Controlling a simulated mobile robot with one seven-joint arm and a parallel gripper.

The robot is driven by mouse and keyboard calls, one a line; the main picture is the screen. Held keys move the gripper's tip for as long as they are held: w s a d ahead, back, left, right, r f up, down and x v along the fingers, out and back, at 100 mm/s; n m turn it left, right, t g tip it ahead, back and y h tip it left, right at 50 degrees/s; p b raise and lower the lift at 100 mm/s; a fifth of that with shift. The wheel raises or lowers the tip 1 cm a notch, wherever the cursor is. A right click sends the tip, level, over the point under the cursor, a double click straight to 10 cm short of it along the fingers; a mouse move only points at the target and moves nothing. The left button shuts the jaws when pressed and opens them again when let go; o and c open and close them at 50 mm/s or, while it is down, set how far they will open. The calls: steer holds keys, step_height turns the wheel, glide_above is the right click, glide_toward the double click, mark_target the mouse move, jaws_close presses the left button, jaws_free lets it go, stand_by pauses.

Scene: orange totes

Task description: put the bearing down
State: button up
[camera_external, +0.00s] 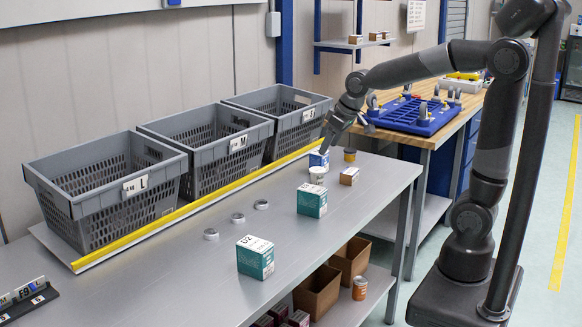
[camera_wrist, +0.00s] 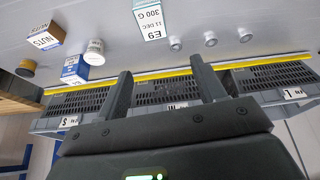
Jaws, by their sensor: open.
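Three small grey metal rings, which look like bearings, lie flat in a row on the grey table: the near one (camera_external: 211,234), the middle one (camera_external: 237,218) and the far one (camera_external: 261,204). The wrist view shows them beyond the fingertips, at upper right (camera_wrist: 210,38). My gripper (camera_external: 327,143) is at the far end of the table, above the blue-and-white box (camera_external: 318,158). In the wrist view my gripper (camera_wrist: 163,83) has its two fingers wide apart, with nothing between them.
Three grey totes labelled L (camera_external: 105,190), M (camera_external: 205,140) and S (camera_external: 285,112) stand behind a yellow strip (camera_external: 165,222). A white tub (camera_external: 317,174), teal boxes (camera_external: 312,201) (camera_external: 255,257) and a NUTS box (camera_wrist: 46,39) stand on the table.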

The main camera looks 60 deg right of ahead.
steer(key=s+d+m, duration=0.1)
steer(key=s+d, duration=0.2)
steer(key=s, duration=1.7)
steer(key=shift+s+t, duration=0.2)
steer(key=shift+t, duration=0.1)
stand_by(5.7)
